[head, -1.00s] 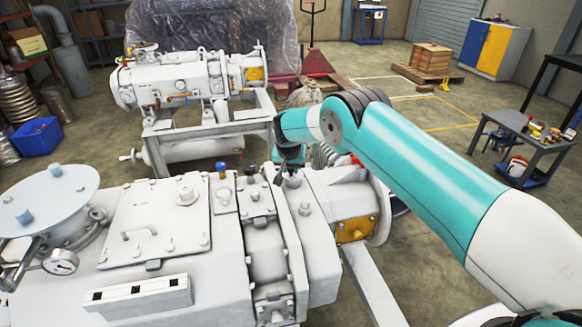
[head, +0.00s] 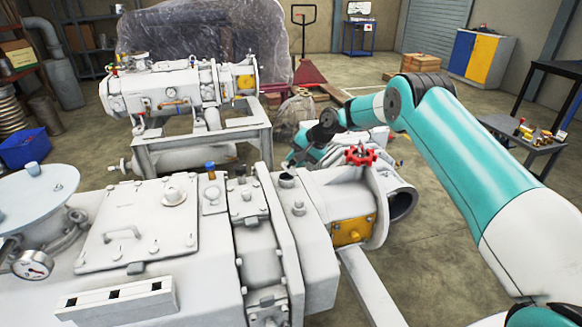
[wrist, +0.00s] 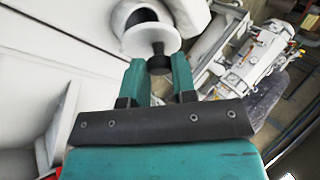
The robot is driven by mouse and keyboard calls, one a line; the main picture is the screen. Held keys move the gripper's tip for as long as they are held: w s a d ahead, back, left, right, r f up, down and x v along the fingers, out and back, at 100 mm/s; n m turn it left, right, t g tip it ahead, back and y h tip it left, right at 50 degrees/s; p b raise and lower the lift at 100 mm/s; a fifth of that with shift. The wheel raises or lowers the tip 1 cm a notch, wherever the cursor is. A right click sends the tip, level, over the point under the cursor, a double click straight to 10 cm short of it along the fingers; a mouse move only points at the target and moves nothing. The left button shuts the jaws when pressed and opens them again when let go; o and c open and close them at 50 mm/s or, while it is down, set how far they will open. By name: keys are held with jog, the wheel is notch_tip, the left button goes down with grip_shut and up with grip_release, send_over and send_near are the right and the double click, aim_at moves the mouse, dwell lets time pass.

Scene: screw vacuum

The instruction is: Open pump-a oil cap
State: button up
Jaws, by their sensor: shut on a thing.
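Pump-a is the large white pump (head: 150,235) in the foreground of the head view. On its top, a short round port (head: 287,181) shows a dark top and looks uncapped. In the wrist view my gripper (wrist: 158,62) has its two teal fingers closed around a small dark piece, which looks like the oil cap (wrist: 159,66). Behind it are a white disc and pipe-like part. In the head view my gripper (head: 300,158) is beyond the port, apart from it; its fingertips are small and hard to make out there.
A red handwheel (head: 360,155) stands right of the port, close to my arm. A blue-topped fitting (head: 210,170) and a black knob (head: 240,172) stand left of it. A second white pump (head: 170,90) is on a frame behind. Open floor (head: 440,200) lies to the right.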

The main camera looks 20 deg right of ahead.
jog(key=d+y+b, duration=0.2)
jog(key=y, duration=0.1)
jog(key=shift+f+m+b, duration=0.3)
jog(key=shift+m+b, duration=0.05)
jog(key=shift+m, duration=0.05)
jog(key=shift+d+r+y+b, duration=0.1)
jog(key=shift+d+y+b, duration=0.05)
jog(key=shift+y+b, duration=0.25)
jog(key=o, duration=0.9)
jog(key=shift+r, duration=0.1)
jog(key=v, duration=0.8)
jog(key=b+v, duration=0.1)
jog(key=v, duration=0.8)
jog(key=shift+s+d, duration=0.25)
jog(key=shift+s, duration=0.05)
